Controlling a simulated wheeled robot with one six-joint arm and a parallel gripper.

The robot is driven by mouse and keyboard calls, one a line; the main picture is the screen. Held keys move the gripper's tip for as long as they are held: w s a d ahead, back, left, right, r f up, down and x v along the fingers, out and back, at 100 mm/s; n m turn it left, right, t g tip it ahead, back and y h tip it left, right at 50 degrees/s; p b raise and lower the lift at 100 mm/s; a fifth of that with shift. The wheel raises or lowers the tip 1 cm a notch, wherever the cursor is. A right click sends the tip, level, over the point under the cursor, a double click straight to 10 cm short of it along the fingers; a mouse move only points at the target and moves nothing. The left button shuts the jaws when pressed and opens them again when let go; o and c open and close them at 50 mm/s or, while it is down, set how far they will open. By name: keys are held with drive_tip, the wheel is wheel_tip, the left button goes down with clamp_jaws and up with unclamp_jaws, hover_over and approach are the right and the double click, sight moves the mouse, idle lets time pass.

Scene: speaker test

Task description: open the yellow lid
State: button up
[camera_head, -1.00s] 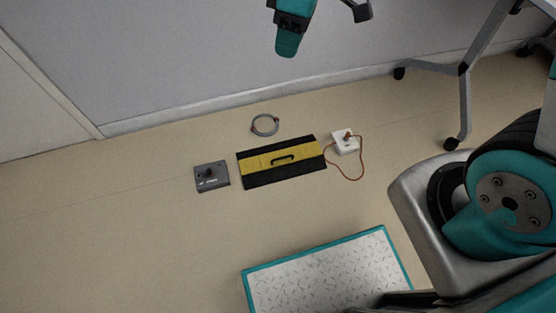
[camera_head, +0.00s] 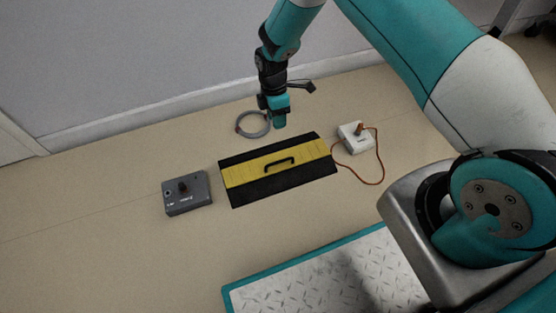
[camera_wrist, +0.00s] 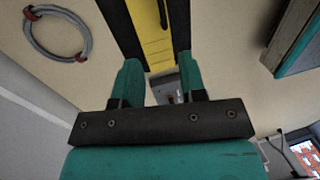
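The yellow lid (camera_head: 240,174) is a yellow band across a black-edged floor panel (camera_head: 290,189). It lies flat and closed, with a black bar handle (camera_head: 280,166) at its middle. In the wrist view the yellow lid (camera_wrist: 151,32) is at the top, with part of the handle (camera_wrist: 162,14) at the frame's edge. My gripper (camera_head: 279,122) hangs above the floor near the panel's back edge in the head view. In the wrist view my gripper (camera_wrist: 156,75) has its two teal fingers apart, with nothing held between them.
A grey box (camera_head: 187,193) with a dark knob is left of the panel. A white box (camera_head: 354,138) with an orange cable (camera_head: 372,182) is to its right. A grey cable ring (camera_head: 243,132) lies behind, near the wall. A teal-edged metal platform (camera_head: 300,280) is in front.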

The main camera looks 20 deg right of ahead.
drive_tip(key=b, duration=0.9)
hover_over(278, 158)
drive_tip(key=s+a, duration=0.1)
drive_tip(key=s, duration=0.2)
wheel_tip(278, 158, down, 16)
drive_tip(key=shift+s+f, duration=0.1)
drive_tip(key=shift+f, duration=0.1)
